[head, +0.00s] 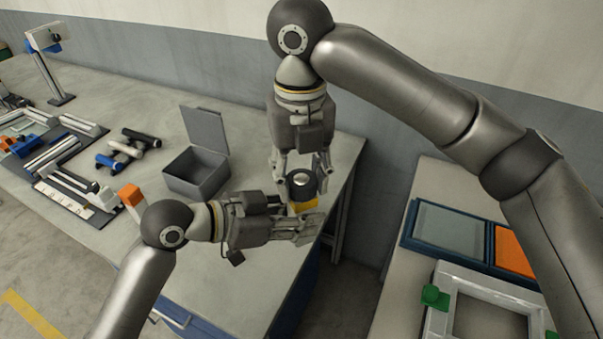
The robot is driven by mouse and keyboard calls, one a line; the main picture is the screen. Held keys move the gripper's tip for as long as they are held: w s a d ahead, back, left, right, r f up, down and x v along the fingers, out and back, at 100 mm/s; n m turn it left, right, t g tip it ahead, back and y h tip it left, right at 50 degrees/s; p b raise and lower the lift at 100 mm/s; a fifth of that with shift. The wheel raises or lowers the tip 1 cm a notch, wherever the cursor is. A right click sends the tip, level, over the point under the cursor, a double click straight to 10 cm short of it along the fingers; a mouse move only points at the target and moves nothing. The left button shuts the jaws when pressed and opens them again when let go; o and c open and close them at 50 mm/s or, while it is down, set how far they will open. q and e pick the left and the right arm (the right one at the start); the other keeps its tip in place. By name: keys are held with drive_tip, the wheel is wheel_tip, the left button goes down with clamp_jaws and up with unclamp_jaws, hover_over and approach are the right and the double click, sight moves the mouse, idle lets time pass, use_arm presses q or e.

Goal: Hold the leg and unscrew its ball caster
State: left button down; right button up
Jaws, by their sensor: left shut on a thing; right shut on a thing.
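The ball caster (302,186) is a dark round housing with a shiny ball facing up. It sits on top of the leg, of which a short yellow part (302,207) shows just below it. My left gripper (312,226) comes in level from the left and is shut on the leg; its fingers hide the leg's lower part. My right gripper (301,175) points down from above and is shut on the caster, with its fingers on either side of it. Any gap between caster and leg is too small to tell.
An open grey box (196,178) with a raised lid stands left of the grippers. Several rollers (127,148) and trays of parts lie further left on the bench (240,275). The bench's right edge is close to the grippers. Another table with a blue-framed tray (408,222) stands right.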

drive_tip(key=shift+w+n, duration=0.15)
drive_tip(key=shift+n, duration=0.25)
drive_tip(key=shift+r, duration=0.15)
drive_tip(key=shift+r, duration=0.95)
drive_tip(key=shift+r, duration=0.1)
